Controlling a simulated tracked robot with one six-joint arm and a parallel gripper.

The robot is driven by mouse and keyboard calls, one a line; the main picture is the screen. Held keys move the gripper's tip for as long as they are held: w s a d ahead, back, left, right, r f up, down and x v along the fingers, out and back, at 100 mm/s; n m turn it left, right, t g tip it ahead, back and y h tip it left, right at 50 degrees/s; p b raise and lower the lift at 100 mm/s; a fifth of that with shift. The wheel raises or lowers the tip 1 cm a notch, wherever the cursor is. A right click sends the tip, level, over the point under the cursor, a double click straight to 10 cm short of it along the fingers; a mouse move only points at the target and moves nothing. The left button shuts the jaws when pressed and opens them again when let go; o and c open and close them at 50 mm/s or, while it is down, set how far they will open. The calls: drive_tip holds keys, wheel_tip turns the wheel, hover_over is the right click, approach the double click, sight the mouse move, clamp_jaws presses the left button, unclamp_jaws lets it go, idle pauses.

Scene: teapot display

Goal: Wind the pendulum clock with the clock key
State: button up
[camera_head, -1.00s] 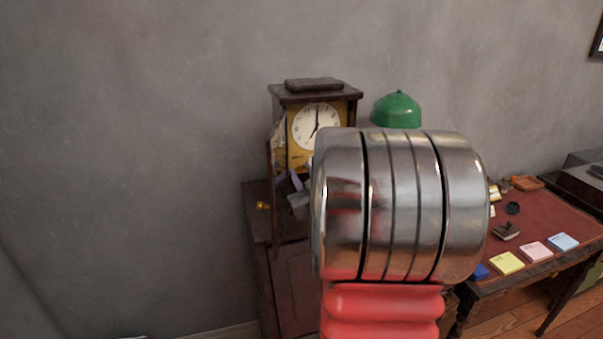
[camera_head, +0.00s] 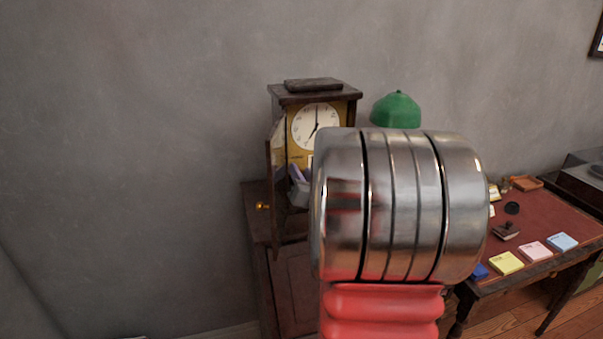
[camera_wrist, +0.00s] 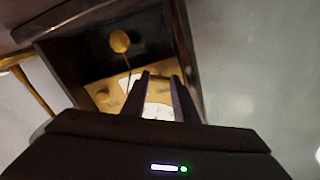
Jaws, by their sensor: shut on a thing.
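The pendulum clock (camera_head: 312,90) stands against the wall with its dark wooden door (camera_head: 275,190) open at the left. Its white dial (camera_head: 315,126) faces out above a yellow-brown plate. The wrist view shows the inside of the clock case (camera_wrist: 75,52), with a round golden pendulum bob (camera_wrist: 119,41). My gripper (camera_wrist: 161,78) is at the open front of the case, fingers pointing inward. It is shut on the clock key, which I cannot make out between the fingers. In the head view, my arm hides the right of the case.
The clock is on a dark cabinet (camera_head: 290,285). A green lamp (camera_head: 396,109) stands right of it. A red-topped desk (camera_head: 545,215) with colored note pads is at the right. The wall to the left is clear; the open door is close beside my gripper.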

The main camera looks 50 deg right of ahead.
drive_tip(key=shift+r, duration=0.1)
idle(0.3)
drive_tip(key=o, duration=1.1)
drive_tip(key=shift+a, duration=0.1)
drive_tip(key=shift+c, duration=0.2)
drive_tip(key=shift+n, duration=0.3)
